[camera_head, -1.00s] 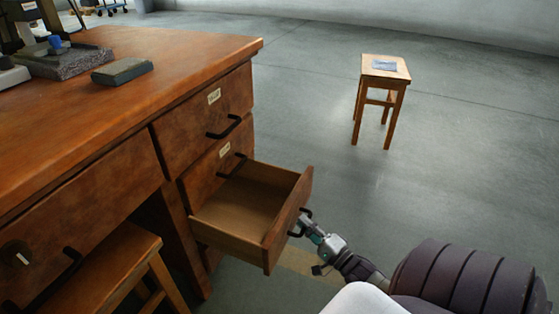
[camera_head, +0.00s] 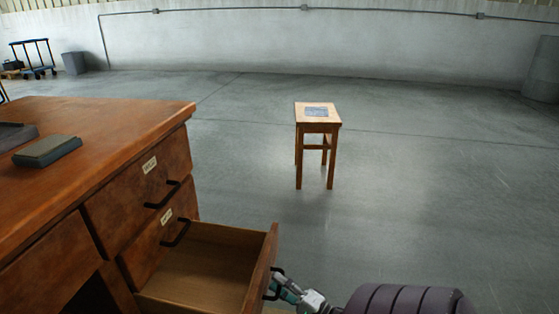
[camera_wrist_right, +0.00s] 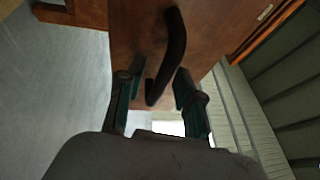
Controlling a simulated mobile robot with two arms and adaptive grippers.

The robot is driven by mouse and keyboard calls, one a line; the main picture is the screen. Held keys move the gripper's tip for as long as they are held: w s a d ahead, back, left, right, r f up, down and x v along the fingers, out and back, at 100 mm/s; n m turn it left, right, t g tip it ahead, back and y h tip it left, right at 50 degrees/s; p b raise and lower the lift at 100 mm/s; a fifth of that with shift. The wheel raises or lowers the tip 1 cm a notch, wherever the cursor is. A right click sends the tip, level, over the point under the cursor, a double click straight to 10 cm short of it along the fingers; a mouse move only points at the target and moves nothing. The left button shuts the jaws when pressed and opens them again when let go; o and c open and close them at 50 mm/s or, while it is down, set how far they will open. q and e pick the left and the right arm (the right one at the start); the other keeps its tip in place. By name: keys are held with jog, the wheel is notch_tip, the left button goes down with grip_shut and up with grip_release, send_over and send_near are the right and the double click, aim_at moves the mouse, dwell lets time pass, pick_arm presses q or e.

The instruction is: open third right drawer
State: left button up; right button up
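The third right drawer (camera_head: 205,268) of the wooden desk stands pulled well out and looks empty inside. Its dark bow handle (camera_head: 271,285) is on the front panel, which also shows in the right wrist view (camera_wrist_right: 135,50). My right gripper (camera_head: 283,287) is at this handle. In the right wrist view its two fingers (camera_wrist_right: 155,92) are spread on either side of the handle's lower end, with gaps beside it, so it is open. My left gripper is not in view.
Two shut drawers, the upper (camera_head: 140,195) and the one below it (camera_head: 150,249), sit above the open one. A dark box (camera_head: 47,151) lies on the desk top (camera_head: 95,130). A wooden stool (camera_head: 318,123) stands on the open floor beyond. The floor to the right is clear.

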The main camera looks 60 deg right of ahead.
jog(key=s+f, duration=0.2)
jog(key=s, duration=1)
dwell(0.6)
